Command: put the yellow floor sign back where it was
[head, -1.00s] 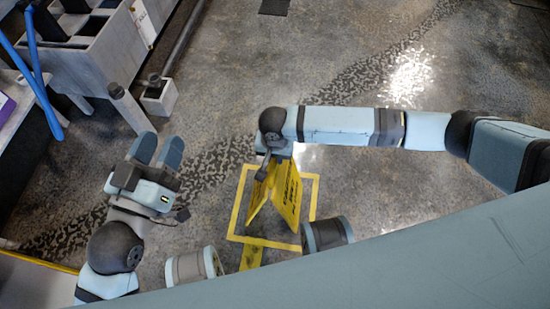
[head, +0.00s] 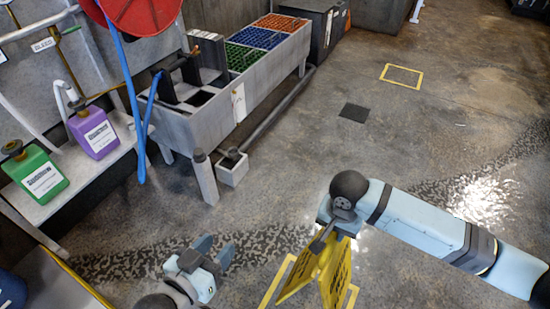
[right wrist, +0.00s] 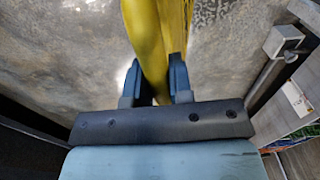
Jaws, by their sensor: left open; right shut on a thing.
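The yellow floor sign (head: 335,275) is folded out in a tent shape in the lower middle of the head view. My right gripper (head: 322,240) is shut on its top edge; the right wrist view shows the yellow panel (right wrist: 146,35) between the two fingers (right wrist: 157,82). A yellow outline (head: 275,284) on the floor shows behind and beside the sign. The sign's bottom is cut off by the frame, so I cannot tell whether it touches the floor. My left gripper (head: 215,250) is open and empty, left of the sign.
Another yellow floor outline (head: 402,76) lies empty farther back, near a dark floor plate (head: 354,112). A grey sorting bench (head: 225,105) with coloured bins, a low post (head: 204,177) and a shelf with purple (head: 94,132) and green (head: 36,174) jugs stand left.

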